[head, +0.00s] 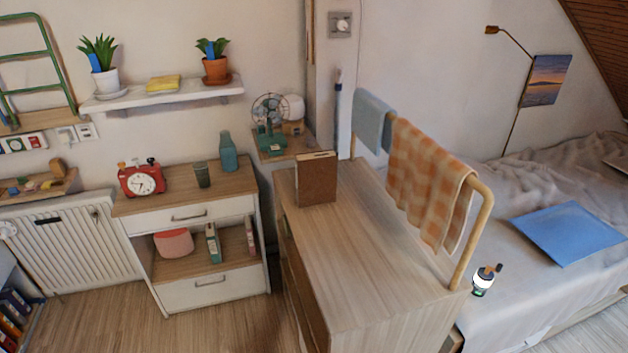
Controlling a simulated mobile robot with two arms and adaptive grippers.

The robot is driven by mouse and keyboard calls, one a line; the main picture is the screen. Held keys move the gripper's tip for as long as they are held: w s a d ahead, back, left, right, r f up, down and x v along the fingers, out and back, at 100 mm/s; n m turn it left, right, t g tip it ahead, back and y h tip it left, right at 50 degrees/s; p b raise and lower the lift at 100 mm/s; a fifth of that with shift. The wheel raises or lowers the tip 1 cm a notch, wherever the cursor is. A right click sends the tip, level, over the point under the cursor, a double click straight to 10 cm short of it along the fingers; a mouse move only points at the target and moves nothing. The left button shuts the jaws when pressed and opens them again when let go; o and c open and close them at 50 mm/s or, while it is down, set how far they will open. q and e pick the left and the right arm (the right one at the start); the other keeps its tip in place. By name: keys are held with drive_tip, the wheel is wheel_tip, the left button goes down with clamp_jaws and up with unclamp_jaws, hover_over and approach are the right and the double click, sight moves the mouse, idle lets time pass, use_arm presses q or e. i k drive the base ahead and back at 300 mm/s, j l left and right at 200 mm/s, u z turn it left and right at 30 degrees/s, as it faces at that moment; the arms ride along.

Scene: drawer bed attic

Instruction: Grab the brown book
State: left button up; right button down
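The brown book (317,180) stands upright on the wooden dresser (355,250), near its back left part. Its cover faces forward and a lighter page edge shows along the top. Nothing stands in front of it. Neither of my grippers shows in the head view.
A wooden rail (468,235) with an orange checked towel (425,180) and a blue-grey towel (371,120) runs along the dresser's right side. The dresser top before the book is clear.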

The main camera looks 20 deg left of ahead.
sight(316, 171)
drive_tip(key=j+z, duration=0.3)
drive_tip(key=j, duration=0.45)
drive_tip(key=j+z, duration=0.35)
drive_tip(key=j, duration=0.35)
